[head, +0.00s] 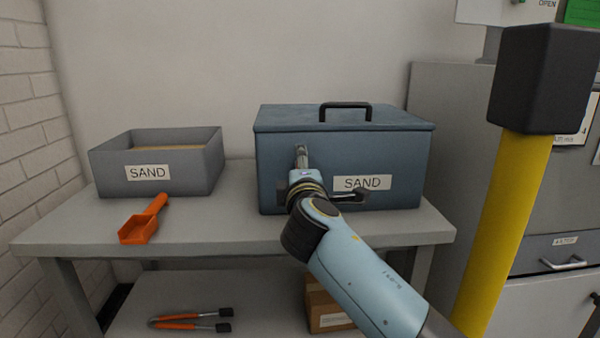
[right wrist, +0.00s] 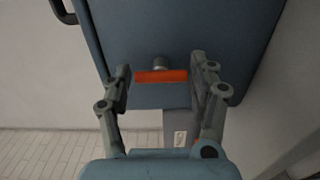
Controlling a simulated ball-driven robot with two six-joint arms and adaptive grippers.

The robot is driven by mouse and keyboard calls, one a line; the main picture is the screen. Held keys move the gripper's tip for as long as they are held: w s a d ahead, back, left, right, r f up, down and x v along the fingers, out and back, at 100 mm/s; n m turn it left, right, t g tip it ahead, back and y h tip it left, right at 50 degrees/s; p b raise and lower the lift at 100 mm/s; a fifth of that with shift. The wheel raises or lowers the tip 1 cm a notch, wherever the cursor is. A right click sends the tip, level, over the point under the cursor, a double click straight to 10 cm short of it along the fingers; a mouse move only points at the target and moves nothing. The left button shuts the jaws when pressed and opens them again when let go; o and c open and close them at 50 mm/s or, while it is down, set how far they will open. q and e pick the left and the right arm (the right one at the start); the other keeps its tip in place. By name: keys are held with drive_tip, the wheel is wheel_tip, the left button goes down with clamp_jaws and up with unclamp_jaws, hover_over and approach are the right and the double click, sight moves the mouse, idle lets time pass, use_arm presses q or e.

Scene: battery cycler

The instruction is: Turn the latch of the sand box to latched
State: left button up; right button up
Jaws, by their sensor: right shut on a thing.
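The sand box (head: 400,148) is a blue lidded box with a black top handle and a SAND label, standing on the right part of the grey bench. Its front also shows in the right wrist view (right wrist: 130,40). The latch (right wrist: 161,76) is an orange bar on a short round pivot on the box front. My right gripper (right wrist: 165,72) has a finger at each end of the bar and is shut on it. In the head view my right gripper (head: 301,160) is at the box's left front and hides the latch. My left gripper is not in view.
An open grey sand bin (head: 190,172) and an orange scoop (head: 143,222) are on the bench's left. Orange-handled tongs (head: 185,321) and a cardboard box (head: 325,305) are on the lower shelf. A yellow post (head: 500,220) with a dark block on top stands close at right.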

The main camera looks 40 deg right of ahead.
drive_tip(key=shift+s+f, duration=0.1)
drive_tip(key=shift+f, duration=0.15)
drive_tip(key=o, duration=1.2)
drive_tip(key=shift+r, duration=0.15)
drive_tip(key=v, duration=0.7)
drive_tip(key=shift+s, duration=0.2)
drive_tip(key=shift+a, duration=0.1)
